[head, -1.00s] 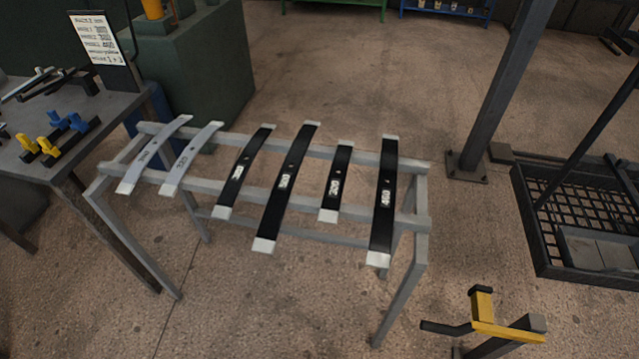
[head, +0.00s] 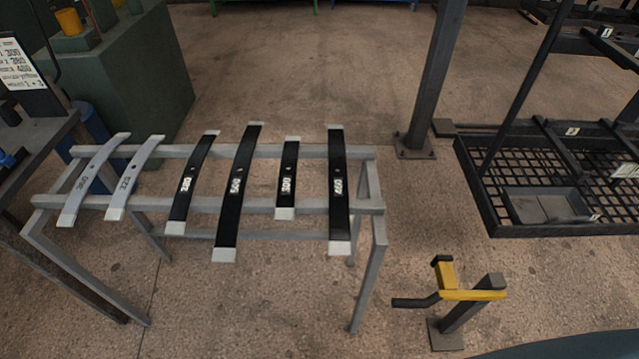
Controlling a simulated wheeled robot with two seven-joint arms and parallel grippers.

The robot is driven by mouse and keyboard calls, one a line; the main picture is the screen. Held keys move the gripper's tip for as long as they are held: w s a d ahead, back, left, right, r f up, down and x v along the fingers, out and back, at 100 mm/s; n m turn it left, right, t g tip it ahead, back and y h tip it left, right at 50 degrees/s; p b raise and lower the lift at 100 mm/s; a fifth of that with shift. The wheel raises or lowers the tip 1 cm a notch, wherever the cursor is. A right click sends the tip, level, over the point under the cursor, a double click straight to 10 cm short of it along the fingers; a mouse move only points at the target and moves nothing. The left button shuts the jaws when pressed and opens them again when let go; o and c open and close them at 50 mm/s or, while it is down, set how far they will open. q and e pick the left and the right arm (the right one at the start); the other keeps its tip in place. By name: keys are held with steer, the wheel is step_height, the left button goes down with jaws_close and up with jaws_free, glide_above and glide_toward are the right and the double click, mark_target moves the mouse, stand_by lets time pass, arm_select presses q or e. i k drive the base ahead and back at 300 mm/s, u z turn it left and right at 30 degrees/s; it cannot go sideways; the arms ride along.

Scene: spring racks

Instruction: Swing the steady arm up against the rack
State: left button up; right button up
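A yellow arm (head: 470,295), which looks like the steady arm, sits on a short dark post (head: 468,312) right of the spring rack's front leg. It has a black handle (head: 415,301) pointing left and a yellow upright pad with a dark top. It stands apart from the grey rack (head: 357,206), with a gap of floor between. The rack carries several leaf springs side by side, two pale grey ones on the left and black ones such as the rightmost (head: 338,185). Neither of my grippers is in view.
A black mesh-floored frame (head: 500,210) with a grey tray (head: 545,206) stands at right. A dark column (head: 432,90) rises behind the rack. A workbench (head: 30,150) and green machine (head: 140,85) are at left.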

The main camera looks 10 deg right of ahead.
mark_target(442, 265)
steer(key=z, duration=1.95)
